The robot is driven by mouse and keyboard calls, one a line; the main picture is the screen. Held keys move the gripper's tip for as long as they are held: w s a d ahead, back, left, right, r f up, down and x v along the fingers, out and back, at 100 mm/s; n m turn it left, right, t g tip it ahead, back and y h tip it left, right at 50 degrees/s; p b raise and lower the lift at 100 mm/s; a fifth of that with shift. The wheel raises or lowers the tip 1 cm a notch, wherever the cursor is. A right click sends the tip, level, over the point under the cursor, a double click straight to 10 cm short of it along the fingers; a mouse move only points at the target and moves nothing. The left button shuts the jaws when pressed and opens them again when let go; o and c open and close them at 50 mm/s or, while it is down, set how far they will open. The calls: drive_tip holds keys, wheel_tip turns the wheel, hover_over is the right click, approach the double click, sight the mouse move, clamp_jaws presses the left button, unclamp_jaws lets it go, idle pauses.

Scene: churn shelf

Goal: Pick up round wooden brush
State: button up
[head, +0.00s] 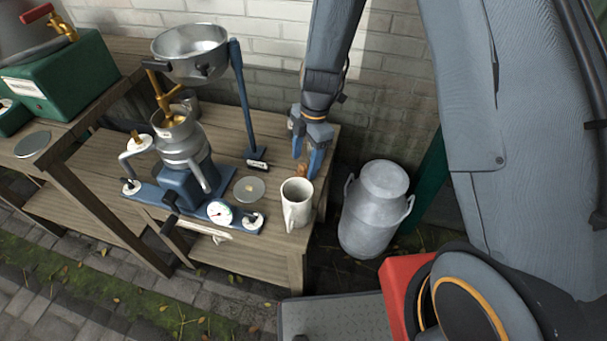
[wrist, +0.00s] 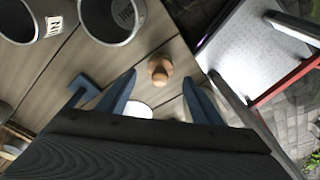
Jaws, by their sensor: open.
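The round wooden brush (wrist: 160,70) shows in the wrist view as a small light-brown wooden piece with a rounded knob, on the planks of the bench. In the head view the brush (head: 303,171) is a small brown patch at the bench's right end, partly hidden by a finger. My gripper (head: 308,160) points down there with its blue fingers apart. In the wrist view my gripper (wrist: 158,76) has a finger on either side of the brush in the picture, with a visible gap to each. Nothing is held. The remaining height above the brush is hard to tell.
A pale mug (head: 297,206) stands just in front of the gripper on the wooden bench (head: 283,240). A blue stand (head: 244,100) and a metal separator (head: 182,145) with a bowl are to the left. A milk churn (head: 375,215) stands right of the bench.

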sight(304, 166)
drive_tip(key=shift+s+a+f+p, duration=0.15)
drive_tip(key=shift+f+p, duration=0.1)
drive_tip(key=shift+f, duration=0.8)
drive_tip(key=shift+a+f+p, duration=0.15)
drive_tip(key=shift+f+p, duration=0.05)
drive_tip(key=shift+f, duration=0.85)
drive_tip(key=shift+c, duration=0.5)
drive_tip(key=c, duration=1.1)
drive_tip(key=shift+c, duration=0.2)
